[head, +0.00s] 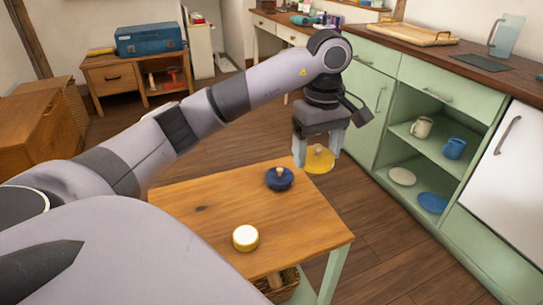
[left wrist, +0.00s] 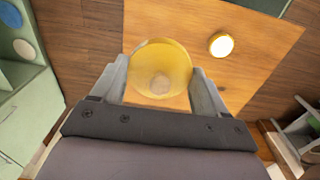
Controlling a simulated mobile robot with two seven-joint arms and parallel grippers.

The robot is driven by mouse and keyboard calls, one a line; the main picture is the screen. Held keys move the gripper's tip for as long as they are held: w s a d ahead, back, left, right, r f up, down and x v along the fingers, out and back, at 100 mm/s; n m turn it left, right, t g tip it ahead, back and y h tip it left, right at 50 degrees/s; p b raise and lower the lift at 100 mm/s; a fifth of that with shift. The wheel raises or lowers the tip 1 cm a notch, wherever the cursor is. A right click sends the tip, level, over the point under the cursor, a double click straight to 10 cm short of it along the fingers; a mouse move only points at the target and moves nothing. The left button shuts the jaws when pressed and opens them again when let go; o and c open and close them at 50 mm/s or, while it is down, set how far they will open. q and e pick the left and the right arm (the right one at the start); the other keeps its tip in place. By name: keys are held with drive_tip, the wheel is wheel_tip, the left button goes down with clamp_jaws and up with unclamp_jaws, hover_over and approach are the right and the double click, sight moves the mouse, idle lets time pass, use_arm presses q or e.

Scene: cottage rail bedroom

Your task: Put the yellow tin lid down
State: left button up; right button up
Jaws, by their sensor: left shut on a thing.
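The yellow tin lid (head: 320,163) is round with a pale wooden knob. My left gripper (head: 318,155) is shut on it, the fingers on either side of it. In the head view it hangs at the far right edge of the wooden table (head: 200,212), above the table's height. The lid also shows in the left wrist view (left wrist: 160,58), between the fingertips (left wrist: 160,68), with table behind it. A round yellow tin with a pale top (head: 245,238) stands near the table's front edge; it shows in the left wrist view too (left wrist: 221,45). My right gripper is out of view.
A dark blue lidded tin (head: 279,180) with a wooden knob stands near the table's far edge, close to my left gripper. The table's left and middle are bare. Green cabinets (head: 440,98) with open shelves stand to the right. A wicker basket (head: 280,284) is under the table.

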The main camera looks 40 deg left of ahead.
use_arm(q)
wheel_tip(320, 180, down, 7)
drive_tip(key=b, duration=0.2)
hover_over(308, 225)
wheel_tip(308, 225, down, 7)
drive_tip(key=shift+f+b, duration=0.1)
drive_tip(key=shift+b, duration=0.25)
wheel_tip(308, 225, down, 4)
drive_tip(key=shift+s+f+b, duration=0.1)
drive_tip(key=shift+f+b, duration=0.15)
drive_tip(key=shift+b, duration=0.15)
drive_tip(key=shift+f, duration=0.4)
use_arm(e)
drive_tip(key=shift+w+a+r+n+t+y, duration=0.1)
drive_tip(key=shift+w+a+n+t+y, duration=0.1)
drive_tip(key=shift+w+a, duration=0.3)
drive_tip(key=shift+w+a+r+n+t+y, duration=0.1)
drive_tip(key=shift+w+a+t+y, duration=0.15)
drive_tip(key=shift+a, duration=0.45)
use_arm(q)
drive_tip(key=shift+f, duration=0.15)
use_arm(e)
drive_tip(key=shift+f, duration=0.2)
use_arm(q)
drive_tip(key=o, duration=1)
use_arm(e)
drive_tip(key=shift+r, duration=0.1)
